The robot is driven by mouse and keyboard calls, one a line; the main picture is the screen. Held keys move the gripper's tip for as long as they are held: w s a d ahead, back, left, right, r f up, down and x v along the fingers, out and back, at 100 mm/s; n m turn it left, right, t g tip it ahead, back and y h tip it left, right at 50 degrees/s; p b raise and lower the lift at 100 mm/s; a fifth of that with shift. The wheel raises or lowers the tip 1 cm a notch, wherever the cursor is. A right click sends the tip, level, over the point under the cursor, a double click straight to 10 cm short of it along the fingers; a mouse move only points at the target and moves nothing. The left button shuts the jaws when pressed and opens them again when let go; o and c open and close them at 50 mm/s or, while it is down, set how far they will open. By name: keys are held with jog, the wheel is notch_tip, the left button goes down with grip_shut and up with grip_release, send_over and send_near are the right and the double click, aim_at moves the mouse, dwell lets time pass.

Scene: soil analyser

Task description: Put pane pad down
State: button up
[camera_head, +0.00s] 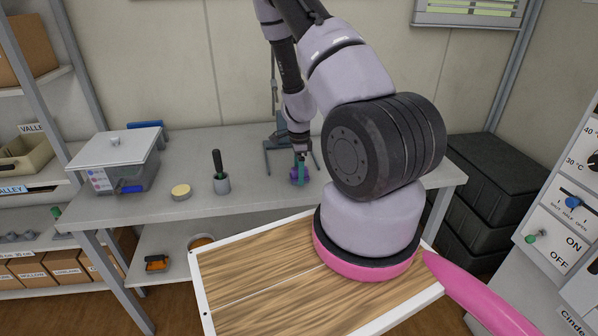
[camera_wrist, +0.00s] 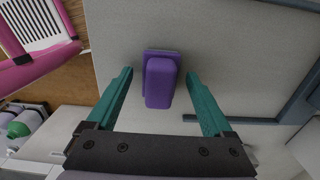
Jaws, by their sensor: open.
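The pane pad, a small purple block on a flat purple base, lies on the grey table (camera_head: 245,190). It shows in the head view (camera_head: 297,175) partly behind my gripper, and in the wrist view the pad (camera_wrist: 161,82) sits between the teal fingers. My gripper (camera_head: 301,160) is over the back right part of the table, pointing down. In the wrist view my gripper (camera_wrist: 160,85) is open, with a gap on each side of the pad.
A grey stand (camera_head: 276,142) is close behind my gripper. Black crates (camera_head: 495,175) are at the right.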

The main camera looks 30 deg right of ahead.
jog(key=r, duration=1)
jog(key=shift+s+r, duration=0.2)
jog(key=shift+r, duration=0.25)
jog(key=s+a+r+n+t+y, duration=0.2)
jog(key=a+r+n, duration=0.25)
jog(key=r, duration=0.75)
jog(key=s+a+r+n+t+y, duration=0.15)
jog(key=a+r+n, duration=0.35)
jog(key=r, duration=0.6)
jog(key=s+a+r+n+t, duration=0.2)
jog(key=s+r+n, duration=0.2)
jog(key=s+r, duration=0.3)
jog(key=s+a+r+n+t+h, duration=0.1)
jog(key=s+r+n, duration=0.3)
jog(key=s+r, duration=0.3)
jog(key=shift+s+a+r+t, duration=0.3)
jog(key=shift+s+a+t, duration=0.1)
jog(key=shift+s, duration=0.45)
jog(key=shift+h, duration=0.25)
